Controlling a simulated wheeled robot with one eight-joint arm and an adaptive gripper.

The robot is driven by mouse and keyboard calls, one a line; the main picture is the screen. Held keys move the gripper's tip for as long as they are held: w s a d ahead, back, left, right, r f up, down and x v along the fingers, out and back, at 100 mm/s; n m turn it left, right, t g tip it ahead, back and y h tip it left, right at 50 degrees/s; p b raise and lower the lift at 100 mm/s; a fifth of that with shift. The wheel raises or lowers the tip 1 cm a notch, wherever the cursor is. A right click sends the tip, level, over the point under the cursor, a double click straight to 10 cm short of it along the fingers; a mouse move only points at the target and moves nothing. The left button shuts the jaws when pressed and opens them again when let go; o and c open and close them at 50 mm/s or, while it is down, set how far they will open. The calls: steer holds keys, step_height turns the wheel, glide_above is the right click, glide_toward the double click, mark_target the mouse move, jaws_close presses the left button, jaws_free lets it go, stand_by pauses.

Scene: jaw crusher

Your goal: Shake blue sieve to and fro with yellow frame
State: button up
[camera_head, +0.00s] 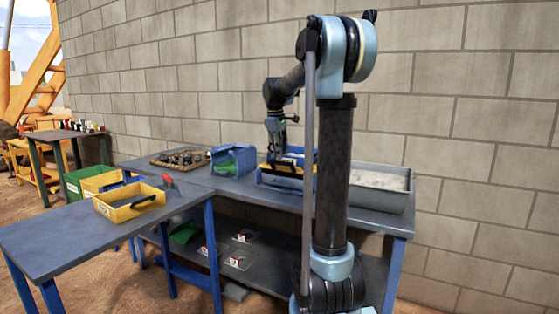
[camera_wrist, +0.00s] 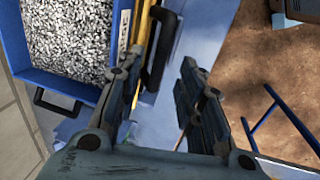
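The blue sieve (camera_wrist: 13,38), filled with grey and white gravel, is at the upper left of the wrist view. In the head view the blue body (camera_head: 290,185) stands on the back table. A strip of the yellow frame (camera_wrist: 145,22) runs along the sieve's right side; it also shows in the head view (camera_head: 285,170). A black handle (camera_wrist: 162,60) stands out beside the yellow strip. My gripper (camera_wrist: 160,72) is open, with one finger on each side of this handle. In the head view my gripper (camera_head: 277,145) is just above the frame, partly hidden.
A grey tray of pale material (camera_head: 402,198) stands right of the sieve. A blue bin (camera_head: 233,160) and a tray of dark stones (camera_head: 178,158) stand left. A yellow crate (camera_head: 130,205) is on the front-left table. A second black handle (camera_wrist: 58,106) is at the sieve's lower edge.

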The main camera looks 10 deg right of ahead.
step_height(320, 180, up, 8)
steer(key=s, duration=0.1)
steer(key=shift+a+f, duration=0.25)
steer(key=shift+a, duration=0.2)
steer(key=shift+s, duration=0.1)
steer(key=s+d+f+m, duration=0.1)
steer(key=s+f+m, duration=0.2)
steer(key=s+f, duration=0.7)
steer(key=s+d+f+m, duration=0.1)
steer(key=s+f+m, duration=0.3)
steer(key=s+f, duration=0.6)
steer(key=s+d+f+m+y, duration=0.1)
steer(key=s+f+m, duration=0.2)
steer(key=s+f, duration=0.8)
steer(key=s, duration=0.8)
steer(key=shift+s+d+m, duration=0.3)
steer(key=shift+w+f, duration=0.2)
steer(key=shift+w, duration=0.2)
